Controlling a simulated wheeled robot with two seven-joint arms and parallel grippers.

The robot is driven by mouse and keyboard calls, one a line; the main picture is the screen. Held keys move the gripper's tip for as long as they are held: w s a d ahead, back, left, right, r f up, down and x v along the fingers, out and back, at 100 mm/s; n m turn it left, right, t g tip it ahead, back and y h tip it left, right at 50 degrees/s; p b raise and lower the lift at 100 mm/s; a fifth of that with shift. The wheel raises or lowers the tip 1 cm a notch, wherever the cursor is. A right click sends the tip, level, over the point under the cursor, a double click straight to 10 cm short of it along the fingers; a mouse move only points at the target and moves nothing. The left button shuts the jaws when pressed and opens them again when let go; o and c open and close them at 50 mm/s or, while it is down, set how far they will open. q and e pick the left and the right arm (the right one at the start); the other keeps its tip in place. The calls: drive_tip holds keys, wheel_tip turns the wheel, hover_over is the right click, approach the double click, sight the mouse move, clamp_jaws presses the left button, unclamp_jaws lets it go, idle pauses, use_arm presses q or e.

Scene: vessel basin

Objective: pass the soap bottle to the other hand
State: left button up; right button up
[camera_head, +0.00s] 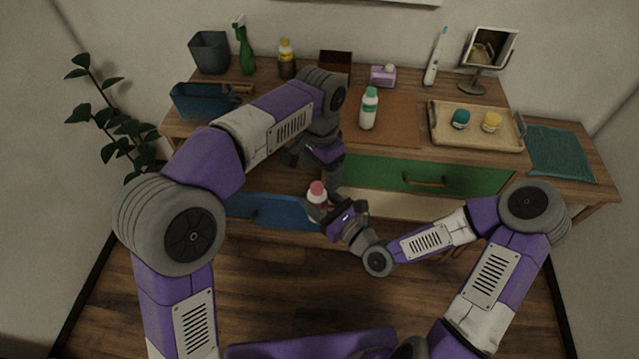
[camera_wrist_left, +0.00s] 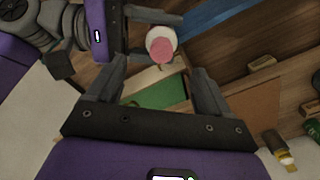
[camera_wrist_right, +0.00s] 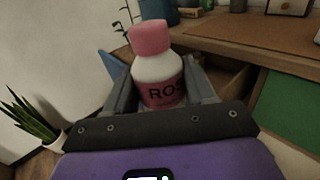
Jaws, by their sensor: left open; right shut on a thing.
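The soap bottle is white with a pink cap and a pink label reading "ROS", partly hidden by the fingers. In the right wrist view the bottle (camera_wrist_right: 158,70) stands upright between the fingers of my right gripper (camera_wrist_right: 162,95), which is shut on it. In the head view the bottle (camera_head: 317,192) is in front of the dresser, held in the air. My left gripper (camera_wrist_left: 165,80) is open and empty. The bottle's pink cap (camera_wrist_left: 163,48) shows beyond its fingertips in the left wrist view, apart from them.
The dresser has a blue drawer (camera_head: 270,212) pulled out and a green drawer (camera_head: 415,178). On top are a white bottle with a green cap (camera_head: 369,108), a wooden tray (camera_head: 477,143) with two jars, a spray bottle (camera_head: 244,50) and a blue bin (camera_head: 203,103).

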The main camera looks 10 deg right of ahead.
sight(319, 196)
use_arm(q)
wheel_tip(319, 196, down, 10)
drive_tip(key=shift+f, duration=0.1)
idle(0.4)
drive_tip(key=c, duration=1.1)
drive_tip(key=shift+c, duration=0.4)
use_arm(e)
drive_tip(key=o, duration=1.3)
drive_tip(key=shift+c, duration=0.2)
